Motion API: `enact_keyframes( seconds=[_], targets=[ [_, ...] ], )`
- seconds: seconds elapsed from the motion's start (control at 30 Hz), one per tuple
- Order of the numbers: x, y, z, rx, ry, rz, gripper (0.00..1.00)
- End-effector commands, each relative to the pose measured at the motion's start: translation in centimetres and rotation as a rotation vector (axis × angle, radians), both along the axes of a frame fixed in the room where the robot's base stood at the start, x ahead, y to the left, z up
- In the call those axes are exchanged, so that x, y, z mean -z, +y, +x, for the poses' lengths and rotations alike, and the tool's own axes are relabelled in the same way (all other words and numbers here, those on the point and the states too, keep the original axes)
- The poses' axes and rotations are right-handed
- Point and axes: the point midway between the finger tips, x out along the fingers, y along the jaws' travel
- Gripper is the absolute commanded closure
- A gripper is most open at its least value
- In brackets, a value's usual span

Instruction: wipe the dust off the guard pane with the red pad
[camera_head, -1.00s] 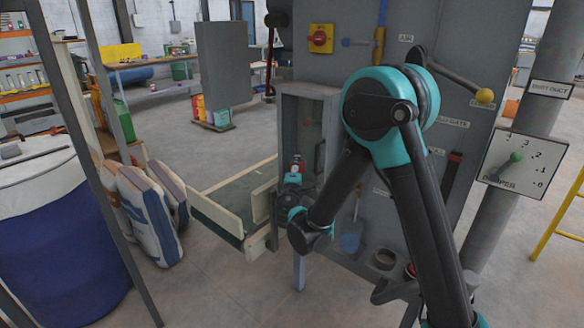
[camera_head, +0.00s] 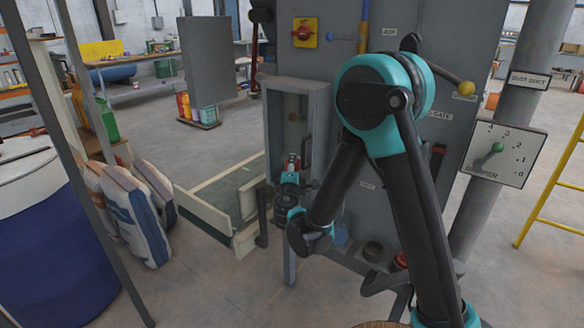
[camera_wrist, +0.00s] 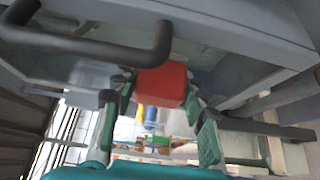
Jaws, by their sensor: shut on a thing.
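The red pad (camera_wrist: 162,84) is a small red block held between the green fingertips of my gripper (camera_wrist: 160,98) in the wrist view. In the head view my gripper (camera_head: 291,166) is low in front of the guard pane (camera_head: 293,118), a dull pane in a grey frame on the machine. A little of the red shows at its tip. In the wrist view the grey frame with a dark bar handle (camera_wrist: 95,48) is close above and around the pad. I cannot tell whether the pad touches the pane. No dust can be made out clearly.
A conveyor with pale side boards (camera_head: 215,215) runs left of the machine. Filled sacks (camera_head: 133,215) and a blue drum (camera_head: 60,250) stand further left. Open floor lies in front.

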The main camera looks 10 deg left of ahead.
Motion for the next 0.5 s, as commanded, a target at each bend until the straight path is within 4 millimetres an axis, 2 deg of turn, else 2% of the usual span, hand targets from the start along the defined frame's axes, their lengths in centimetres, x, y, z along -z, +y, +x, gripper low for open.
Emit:
enact_keyframes(
  seconds=[0.3,0.5],
  targets=[
    [0.0,2.5,0.9,-0.002,0.000,0.000,0.81],
    [0.0,3.3,1.2,-0.001,0.000,0.000,0.81]
  ],
)
